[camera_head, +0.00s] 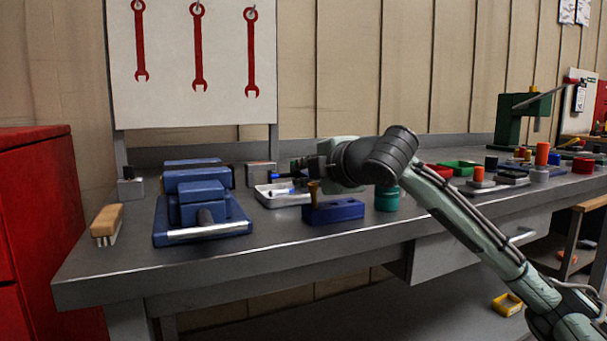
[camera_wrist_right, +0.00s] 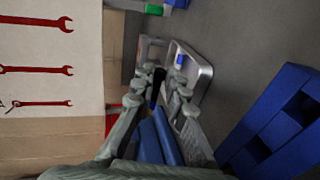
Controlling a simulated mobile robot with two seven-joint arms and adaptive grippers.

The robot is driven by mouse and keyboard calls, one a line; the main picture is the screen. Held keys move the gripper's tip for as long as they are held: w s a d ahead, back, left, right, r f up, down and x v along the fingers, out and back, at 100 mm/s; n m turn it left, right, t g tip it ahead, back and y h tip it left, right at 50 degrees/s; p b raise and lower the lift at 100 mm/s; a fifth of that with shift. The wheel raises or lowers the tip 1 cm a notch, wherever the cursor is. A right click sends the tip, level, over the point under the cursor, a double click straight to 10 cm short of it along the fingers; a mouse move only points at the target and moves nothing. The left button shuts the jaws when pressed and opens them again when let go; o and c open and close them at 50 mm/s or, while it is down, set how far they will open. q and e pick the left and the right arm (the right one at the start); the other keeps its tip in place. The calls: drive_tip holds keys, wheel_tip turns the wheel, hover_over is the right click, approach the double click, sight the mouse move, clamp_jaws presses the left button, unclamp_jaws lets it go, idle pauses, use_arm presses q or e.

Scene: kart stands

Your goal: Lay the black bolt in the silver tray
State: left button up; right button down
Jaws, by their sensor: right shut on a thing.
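The silver tray (camera_head: 284,201) is a shallow tray on the grey bench, between the blue vise and a blue block. It also shows in the right wrist view (camera_wrist_right: 204,75), with a small blue and white item inside. My right gripper (camera_head: 294,174) is over the tray's right side, reaching in from the right. In the right wrist view its fingers (camera_wrist_right: 157,92) are closed around a narrow black piece, the black bolt (camera_wrist_right: 158,84). The bolt is mostly hidden by the fingers, and I cannot tell whether it touches the tray. My left gripper is out of view.
The blue vise (camera_head: 200,205) stands left of the tray. A blue block (camera_head: 333,212) with a brown-topped piece stands in front of my gripper. A teal jar (camera_head: 387,199) is to its right. A wooden-backed brush (camera_head: 106,221) lies at the left. The front edge of the bench is clear.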

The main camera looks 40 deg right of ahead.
drive_tip(key=c, duration=1.5)
unclamp_jaws()
drive_tip(key=shift+o, duration=0.2)
drive_tip(key=shift+s+r, duration=0.1)
drive_tip(key=shift+s, duration=0.25)
drive_tip(key=v, duration=0.7)
drive_tip(key=shift+w, duration=0.1)
